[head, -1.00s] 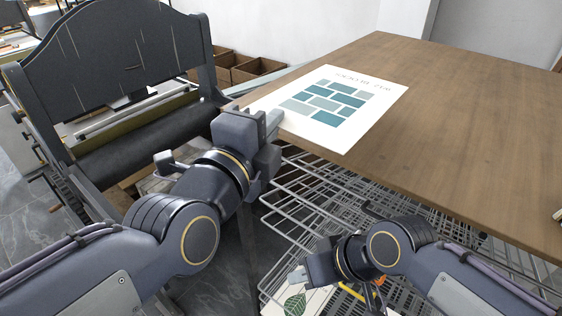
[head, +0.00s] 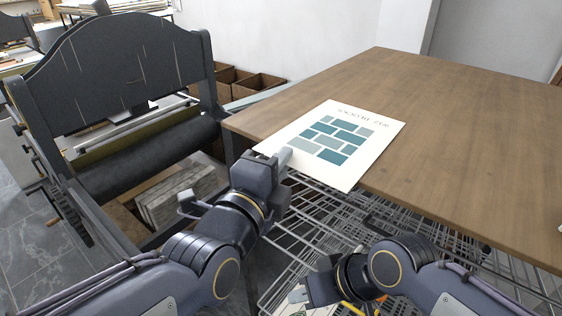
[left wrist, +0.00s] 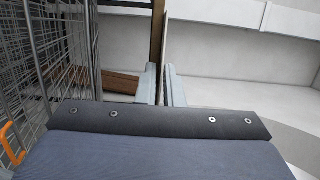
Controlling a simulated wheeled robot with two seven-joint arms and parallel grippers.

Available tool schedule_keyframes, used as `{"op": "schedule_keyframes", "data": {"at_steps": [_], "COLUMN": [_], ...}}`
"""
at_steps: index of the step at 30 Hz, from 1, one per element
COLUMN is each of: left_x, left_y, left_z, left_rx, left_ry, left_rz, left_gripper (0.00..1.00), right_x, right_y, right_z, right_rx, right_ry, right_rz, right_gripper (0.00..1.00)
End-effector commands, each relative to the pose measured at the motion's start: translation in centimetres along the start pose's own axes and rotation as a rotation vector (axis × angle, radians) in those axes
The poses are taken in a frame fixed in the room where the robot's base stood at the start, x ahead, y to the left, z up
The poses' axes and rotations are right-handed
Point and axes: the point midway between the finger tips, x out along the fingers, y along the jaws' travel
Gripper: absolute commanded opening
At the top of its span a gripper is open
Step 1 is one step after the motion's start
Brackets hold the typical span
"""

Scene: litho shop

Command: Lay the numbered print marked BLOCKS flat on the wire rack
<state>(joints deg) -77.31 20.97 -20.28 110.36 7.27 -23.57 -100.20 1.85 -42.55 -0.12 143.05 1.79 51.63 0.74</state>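The print marked BLOCKS (head: 362,122), a white sheet with teal and grey blocks, lies on the wooden table with its near edge overhanging the table edge. My left gripper (head: 284,160) is shut on its near left edge; in the left wrist view the fingers (left wrist: 163,85) are nearly together, with the pale sheet at them. The wire rack (head: 330,225) stands below and in front of the table edge, partly hidden by the print and my arms. My right gripper (head: 297,295) is low over the rack's front; its finger opening is unclear.
The wooden table (head: 470,130) is otherwise largely clear. A dark press (head: 115,80) stands at the left. Cardboard boxes (head: 258,88) stand behind it. An orange handle (head: 351,308) shows beside my right gripper, and also in the left wrist view (left wrist: 12,142).

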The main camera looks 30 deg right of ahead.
Motion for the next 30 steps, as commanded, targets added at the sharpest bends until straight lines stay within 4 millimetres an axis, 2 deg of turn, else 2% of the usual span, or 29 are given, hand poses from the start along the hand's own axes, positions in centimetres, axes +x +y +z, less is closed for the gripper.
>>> {"op": "schedule_keyframes", "data": {"at_steps": [1, 3, 11, 14, 20, 24, 30], "left_x": [0.0, 0.0, 0.0, 0.0, -3.5, -6.6, -10.2], "left_y": [0.0, 0.0, -0.1, -0.7, -0.3, -0.6, -0.7], "left_z": [0.0, 0.0, 0.0, 0.0, -0.1, -0.1, 0.0], "left_rx": [0.0, 0.0, 0.0, 0.0, -0.004, -0.004, -0.004], "left_ry": [0.0, 0.0, 0.0, 0.0, 0.002, 0.003, 0.0], "left_rz": [0.0, 0.0, 0.0, 0.0, -0.002, -0.002, 0.0], "left_gripper": [0.14, 0.23, 0.23, 0.23, 0.23, 0.23, 0.23], "right_x": [0.0, -0.1, -0.1, -0.5, 0.1, -0.2, -1.2], "right_y": [0.0, 0.0, 0.0, -0.2, 0.1, -0.1, -0.6], "right_z": [0.0, 0.0, -0.1, -0.3, 0.1, -0.1, -0.6], "right_rx": [0.0, 0.0, 0.0, 0.0, 0.0, 0.0, 0.0], "right_ry": [0.0, 0.0, 0.0, 0.0, 0.0, 0.0, 0.0], "right_rz": [0.0, 0.0, 0.0, 0.0, 0.0, 0.0, 0.0], "right_gripper": [0.3, 0.3, 0.3, 0.3, 0.3, 0.3, 0.3]}}
